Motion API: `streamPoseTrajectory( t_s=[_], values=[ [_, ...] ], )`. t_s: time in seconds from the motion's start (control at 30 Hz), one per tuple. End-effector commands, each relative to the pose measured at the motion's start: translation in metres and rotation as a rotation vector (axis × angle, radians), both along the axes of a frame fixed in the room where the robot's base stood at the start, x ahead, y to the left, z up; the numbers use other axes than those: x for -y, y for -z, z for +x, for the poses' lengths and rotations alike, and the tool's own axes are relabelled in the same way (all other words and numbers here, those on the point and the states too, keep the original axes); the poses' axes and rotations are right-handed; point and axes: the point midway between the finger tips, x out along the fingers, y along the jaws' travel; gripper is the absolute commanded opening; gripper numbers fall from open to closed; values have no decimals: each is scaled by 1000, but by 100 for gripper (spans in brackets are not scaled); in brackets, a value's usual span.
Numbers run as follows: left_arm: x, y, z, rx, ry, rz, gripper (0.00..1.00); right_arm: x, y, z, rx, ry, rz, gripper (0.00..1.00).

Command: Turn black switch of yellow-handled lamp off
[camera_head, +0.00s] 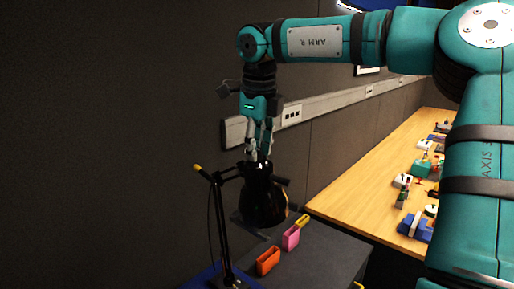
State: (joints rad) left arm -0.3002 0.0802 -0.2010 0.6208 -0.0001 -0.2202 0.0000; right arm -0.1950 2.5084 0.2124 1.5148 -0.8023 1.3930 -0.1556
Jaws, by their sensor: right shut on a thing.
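The lamp (264,200) has a black shade and a thin black arm with a small yellow handle (198,168) at its upper left joint. It stands by the dark table's left side, with the shade opening tilted down to the right. My right gripper (258,157) points down at the top of the shade, with its fingers closed at the shade's top end. The black switch cannot be made out there; the fingertips seem to cover that spot. My left gripper is not in view.
A dark table (335,256) under the lamp carries an orange holder (268,261) and a pink holder (291,237). A wooden bench (345,205) with several small items runs along the right. A grey wall (110,140) stands close behind the lamp.

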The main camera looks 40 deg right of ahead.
Motion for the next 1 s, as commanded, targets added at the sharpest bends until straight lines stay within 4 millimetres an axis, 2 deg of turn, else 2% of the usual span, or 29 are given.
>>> streamPoseTrajectory(
  t_s=[0.17, 0.2, 0.37, 0.63, 0.73, 0.87, 1.0],
  values=[
    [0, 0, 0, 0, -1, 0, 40, 0, -2, 1, 4, 0, -1, 0],
    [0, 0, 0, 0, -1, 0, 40, 0, -2, 1, 5, -1, 0, 24],
    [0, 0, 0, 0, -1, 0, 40, 0, -1, 0, 3, -1, -1, 44],
    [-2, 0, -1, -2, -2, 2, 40, 0, -1, 0, 1, -2, -1, 46],
    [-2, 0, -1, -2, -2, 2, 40, -1, -7, 0, 3, -1, -1, 46],
    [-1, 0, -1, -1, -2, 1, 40, -3, -26, -3, 6, -1, -3, 46],
    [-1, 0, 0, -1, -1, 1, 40, -7, -55, -8, 7, -1, -2, 46]
  ],
)
